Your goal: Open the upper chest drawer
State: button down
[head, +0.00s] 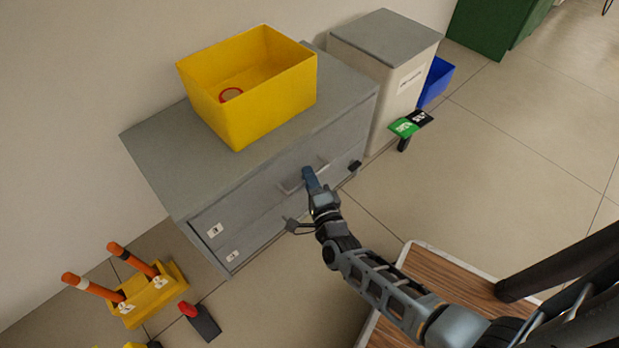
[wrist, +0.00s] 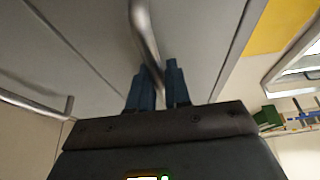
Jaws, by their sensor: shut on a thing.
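The grey chest (head: 158,150) stands against the wall. The upper drawer (head: 255,195) has a label at its left end and a silver bar handle (head: 289,188). I see no clear gap between its front and the chest top. My gripper (head: 309,176) reaches the front from the lower right, with its blue fingers at the handle. In the wrist view, the handle bar (wrist: 146,40) runs down between the two blue fingers (wrist: 159,90), which are closed on it. The fingertips and part of the bar hide each other.
A yellow bin (head: 265,100) sits on the chest top. A pale cabinet (head: 385,75) stands to the right, with a green and black item (head: 408,124) before it. A yellow rack with orange rods (head: 150,295) is on the floor at left. Floor before the chest is mostly clear.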

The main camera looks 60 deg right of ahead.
jog(key=shift+s, duration=0.1)
jog(key=s+a, duration=0.3)
jog(key=s, duration=0.7)
jog(key=s+a, duration=0.3)
jog(key=s, duration=0.8)
jog(key=c, duration=1.2)
grip_release()
jog(key=shift+o, duration=0.2)
jog(key=shift+a, duration=0.1)
jog(key=p+v, duration=0.1)
jog(key=v, duration=0.6)
jog(key=shift+s+a+p, duration=0.2)
jog(key=shift+s+p, duration=0.1)
